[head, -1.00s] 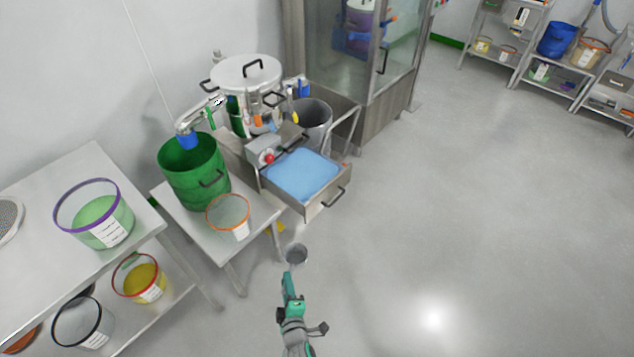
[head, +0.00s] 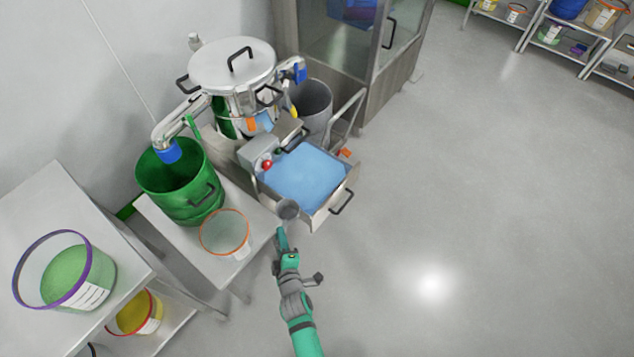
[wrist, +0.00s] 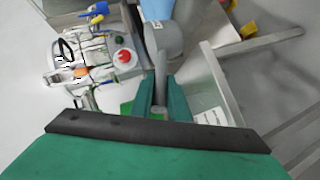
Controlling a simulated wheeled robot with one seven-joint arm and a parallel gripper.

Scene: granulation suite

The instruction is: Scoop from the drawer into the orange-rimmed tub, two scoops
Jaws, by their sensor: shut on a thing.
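My gripper (head: 281,236) is shut on the handle of a grey scoop (head: 288,209), whose cup is at the near left corner of the open drawer (head: 318,219). In the wrist view the green fingers (wrist: 161,100) hold the scoop handle, with the scoop's cup (wrist: 163,37) beyond. The drawer is filled with blue material (head: 305,176). The orange-rimmed tub (head: 225,236) stands on a small table left of the scoop and looks empty. Whether the scoop holds anything is not clear.
A green drum (head: 181,184) stands behind the tub. A steel lidded vessel (head: 233,72) and a grey bin (head: 311,108) are behind the drawer. A purple-rimmed tub (head: 66,272) is on the left table. Open floor lies to the right.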

